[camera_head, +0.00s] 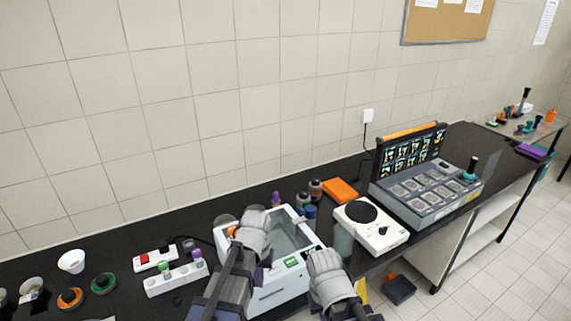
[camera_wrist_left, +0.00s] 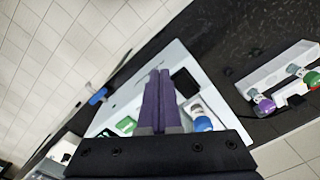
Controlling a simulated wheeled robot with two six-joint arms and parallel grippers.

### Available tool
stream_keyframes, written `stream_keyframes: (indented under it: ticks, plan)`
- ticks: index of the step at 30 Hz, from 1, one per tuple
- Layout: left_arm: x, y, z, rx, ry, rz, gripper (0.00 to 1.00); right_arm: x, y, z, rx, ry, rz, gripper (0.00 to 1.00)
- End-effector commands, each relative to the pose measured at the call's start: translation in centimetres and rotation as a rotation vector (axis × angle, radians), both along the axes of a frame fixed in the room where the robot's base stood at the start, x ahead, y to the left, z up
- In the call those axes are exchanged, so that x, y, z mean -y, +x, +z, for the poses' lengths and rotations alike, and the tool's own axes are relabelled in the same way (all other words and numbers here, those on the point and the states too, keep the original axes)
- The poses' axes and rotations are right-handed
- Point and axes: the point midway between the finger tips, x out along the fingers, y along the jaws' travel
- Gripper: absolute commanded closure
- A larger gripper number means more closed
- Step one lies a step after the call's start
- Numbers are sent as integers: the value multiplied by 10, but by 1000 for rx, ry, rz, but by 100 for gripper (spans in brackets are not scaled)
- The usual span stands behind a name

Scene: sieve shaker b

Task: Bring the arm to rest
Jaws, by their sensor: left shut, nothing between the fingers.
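My left gripper (camera_head: 261,275) is over the near left side of a white water-bath-like machine (camera_head: 282,291), partly hidden by my own arm in the head view. In the left wrist view its two purple fingers (camera_wrist_left: 160,97) lie together with nothing between them. The white machine (camera_wrist_left: 190,70) lies beyond the fingertips in that view, with a green panel (camera_wrist_left: 126,125) beside them. My right arm is seen at the machine's right front corner, but its fingers do not show.
A white tube rack (camera_head: 174,279) and red-switched power strip (camera_head: 153,259) stand left of the machine. Small bottles stand behind the machine. The tiled wall bounds the back.

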Motion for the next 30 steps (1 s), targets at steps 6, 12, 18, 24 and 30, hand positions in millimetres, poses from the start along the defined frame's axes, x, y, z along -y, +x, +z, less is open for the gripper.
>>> stream_keyframes:
  ticks: [6,12,18,24,30]
  plan:
    - [43,-63,-88,-19,41,-161,100,0,0,-88,2,0,3,100]
    - [64,-98,-125,-28,67,-260,100,0,1,-126,2,-1,5,100]
    - [70,-110,-135,-33,78,-300,100,0,1,-137,3,-1,6,100]
    - [71,-111,-134,-33,79,-303,100,0,1,-135,3,-1,6,100]
    - [71,-111,-134,-33,79,-303,100,0,1,-135,3,-1,6,100]
